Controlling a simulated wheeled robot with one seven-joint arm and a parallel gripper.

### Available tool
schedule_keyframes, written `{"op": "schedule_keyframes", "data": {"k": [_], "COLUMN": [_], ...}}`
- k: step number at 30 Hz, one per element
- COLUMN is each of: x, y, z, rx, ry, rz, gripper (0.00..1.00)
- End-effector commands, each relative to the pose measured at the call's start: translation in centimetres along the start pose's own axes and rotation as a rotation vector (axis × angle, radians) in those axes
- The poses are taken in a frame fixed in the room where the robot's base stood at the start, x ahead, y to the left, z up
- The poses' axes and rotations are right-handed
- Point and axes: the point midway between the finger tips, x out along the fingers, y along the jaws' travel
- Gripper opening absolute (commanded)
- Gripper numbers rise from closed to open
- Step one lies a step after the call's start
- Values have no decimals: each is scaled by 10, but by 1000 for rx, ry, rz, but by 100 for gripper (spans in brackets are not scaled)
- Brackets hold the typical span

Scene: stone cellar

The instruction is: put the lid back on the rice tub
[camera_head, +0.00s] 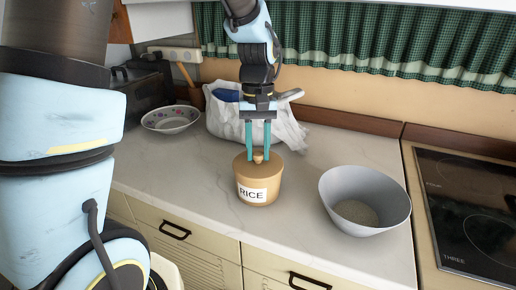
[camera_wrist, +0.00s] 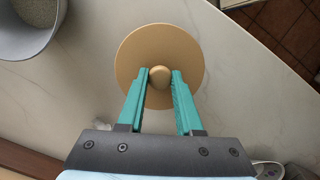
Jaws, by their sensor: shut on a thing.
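The rice tub (camera_head: 258,194) is a tan tub with a white RICE label, upright on the worktop near its front edge. Its round tan lid (camera_head: 272,169) is on top of the tub's mouth; I see no gap between them, though I cannot tell if it is fully seated. My gripper (camera_head: 258,157) points straight down, its teal fingers shut on the lid's small knob. In the wrist view, my gripper (camera_wrist: 160,75) has a finger on each side of the knob (camera_wrist: 159,77), and the lid (camera_wrist: 160,42) hides the tub below.
A grey bowl (camera_head: 335,190) with grains inside stands right of the tub, before the dark hob (camera_head: 470,200). A white bag (camera_head: 225,125) is close behind the tub. A patterned bowl (camera_head: 171,119) stands back left. The worktop (camera_head: 175,175) left of the tub is clear.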

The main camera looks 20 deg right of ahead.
Motion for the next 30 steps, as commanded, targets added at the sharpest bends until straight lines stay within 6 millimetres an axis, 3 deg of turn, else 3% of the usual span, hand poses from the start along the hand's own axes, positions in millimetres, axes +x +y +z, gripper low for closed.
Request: {"op": "schedule_keyframes", "data": {"k": [5, 6, 14, 20, 27, 30], "x": [0, 0, 0, 0, 0, 0], "y": [0, 0, 0, 0, 0, 0], "z": [0, 0, 0, 0, 0, 0], "rx": [0, 0, 0, 0, 0, 0], "ry": [0, 0, 0, 0, 0, 0], "rz": [0, 0, 0, 0, 0, 0], "gripper": [0, 38, 67, 69, 96, 99]}}
